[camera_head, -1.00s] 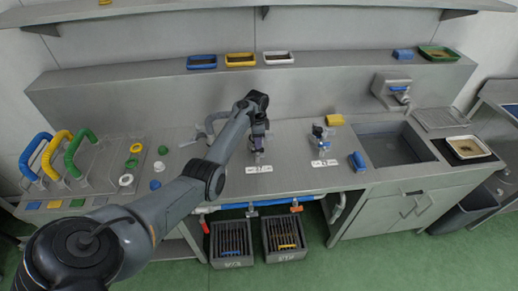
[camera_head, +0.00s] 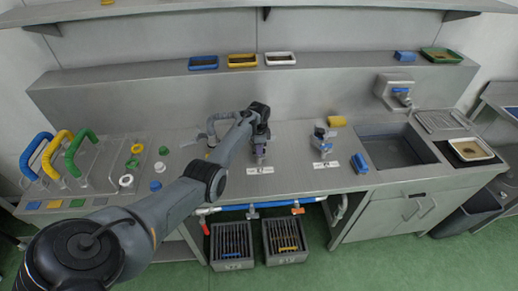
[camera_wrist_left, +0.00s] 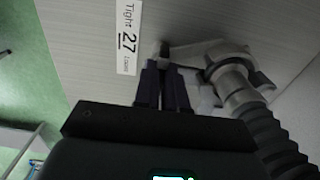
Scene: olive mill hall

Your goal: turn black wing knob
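My left gripper (camera_head: 260,153) is over the counter behind the left number label (camera_head: 260,170). In the left wrist view its two dark purple fingers (camera_wrist_left: 164,70) stand side by side with a narrow gap. A small dark knob-like part (camera_wrist_left: 161,50) shows at the fingertips, touching or very near them; the fingers and gripper body hide most of it. Beside it is a grey pipe fitting (camera_wrist_left: 232,80) with a ribbed dark hose. The label reads "Tight 27 Loose" (camera_wrist_left: 127,38) in the wrist view. I cannot tell whether the fingers grip the knob. My right gripper is not in view.
A second valve with a blue part (camera_head: 323,140) stands to the right, with a label and a blue block (camera_head: 359,163) nearby. A sink (camera_head: 393,150) lies farther right. Colored handles (camera_head: 78,155) stand at the left. Dark crates (camera_head: 232,243) sit below.

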